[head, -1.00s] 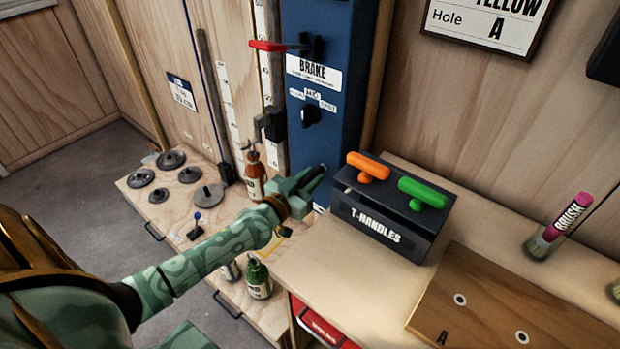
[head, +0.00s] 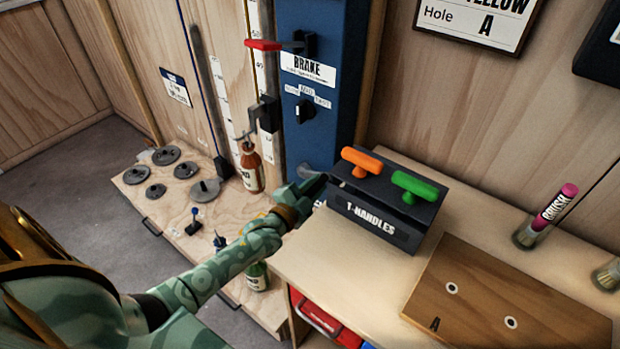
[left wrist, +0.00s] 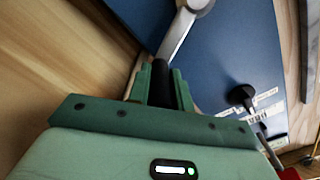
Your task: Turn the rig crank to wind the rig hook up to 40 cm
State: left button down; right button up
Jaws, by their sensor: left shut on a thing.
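My left gripper (head: 316,184) is shut at the lower front of the blue rig column (head: 318,140). In the left wrist view the gripper (left wrist: 160,85) is shut on the dark grip of the rig crank (left wrist: 160,72). The crank's pale metal arm (left wrist: 180,32) runs up from the grip to a round hub on the blue face. In the head view the crank is mostly hidden by the gripper. A thin hook-like piece (head: 243,137) shows just above a brown bottle (head: 251,168), beside a dark block (head: 266,114) at the scale strip. My right gripper is out of view.
A red brake lever (head: 263,45) sticks out left near the column's top. A T-handle box (head: 375,229) stands close right of my gripper on the wooden bench. Several dark weights (head: 166,155) lie on the low shelf at left.

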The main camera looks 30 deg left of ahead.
pick_arm(q)
jog(key=shift+d+f+m+b, duration=0.2)
jog(key=shift+f+m, duration=0.25)
jog(key=shift+m, duration=0.15)
jog(key=shift+d+f+m+b, duration=0.15)
jog(key=shift+f+m, duration=0.25)
jog(key=shift+m, duration=0.2)
jog(key=a+f+m+b, duration=0.7)
jog(key=f+m+b, duration=0.3)
jog(key=m+b, duration=0.3)
jog(key=shift+w+f+m, duration=0.25)
jog(key=shift+f+m, duration=0.05)
jog(key=shift+m, duration=0.4)
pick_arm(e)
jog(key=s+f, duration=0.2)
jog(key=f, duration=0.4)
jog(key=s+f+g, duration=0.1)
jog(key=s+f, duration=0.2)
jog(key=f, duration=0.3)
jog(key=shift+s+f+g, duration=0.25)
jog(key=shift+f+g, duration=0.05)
pick_arm(q)
jog(key=shift+a, duration=0.1)
